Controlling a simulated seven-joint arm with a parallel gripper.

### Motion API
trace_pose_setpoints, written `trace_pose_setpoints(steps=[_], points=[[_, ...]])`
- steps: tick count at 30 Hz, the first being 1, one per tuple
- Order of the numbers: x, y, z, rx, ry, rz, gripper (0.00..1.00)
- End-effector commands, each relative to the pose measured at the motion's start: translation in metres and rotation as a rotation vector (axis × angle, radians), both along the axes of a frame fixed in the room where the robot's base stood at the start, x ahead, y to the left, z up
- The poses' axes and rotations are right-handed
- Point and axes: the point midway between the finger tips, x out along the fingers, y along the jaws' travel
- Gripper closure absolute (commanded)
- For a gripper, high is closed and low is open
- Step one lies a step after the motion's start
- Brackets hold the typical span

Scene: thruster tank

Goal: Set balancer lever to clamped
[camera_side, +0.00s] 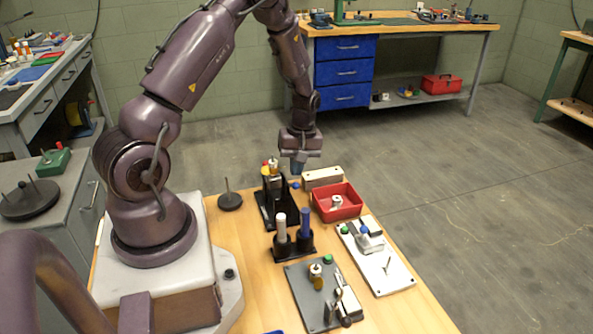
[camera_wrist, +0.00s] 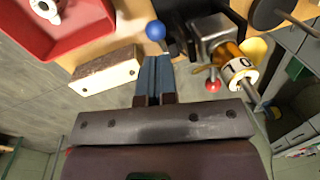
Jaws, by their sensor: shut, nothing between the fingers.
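My gripper (camera_side: 297,168) is shut and empty, pointing down above the far end of the wooden bench. In the wrist view its fingers (camera_wrist: 154,65) are together, with the tips just beside a blue ball knob (camera_wrist: 155,30). I cannot tell whether they touch it. The blue knob also shows in the side view (camera_side: 295,185), beside a black-based device (camera_side: 264,207). In the wrist view this device has a metal block (camera_wrist: 212,32), an amber cylinder, a white ring marked 0 (camera_wrist: 238,71) and a red ball knob (camera_wrist: 211,86). Which knob is the balancer lever's is not clear.
A red bin (camera_side: 336,214) with a white part and a pale block (camera_side: 322,177) stand close to the gripper. A black holder (camera_side: 292,246) with white and blue cylinders, a grey plate (camera_side: 308,300) and a white plate (camera_side: 395,275) stand nearer the camera.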

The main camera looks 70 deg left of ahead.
Motion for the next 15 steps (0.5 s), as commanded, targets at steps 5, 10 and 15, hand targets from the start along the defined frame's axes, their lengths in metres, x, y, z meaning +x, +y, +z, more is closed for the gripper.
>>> trace_pose_setpoints(steps=[5,10,15], points=[[-0.0021,-0.0081,-0.0076,-0.001,0.000,-0.001,1.00],[-0.0022,-0.0089,-0.0083,0.000,0.000,-0.001,1.00],[-0.0021,-0.0090,-0.0081,0.001,0.000,-0.001,1.00]])
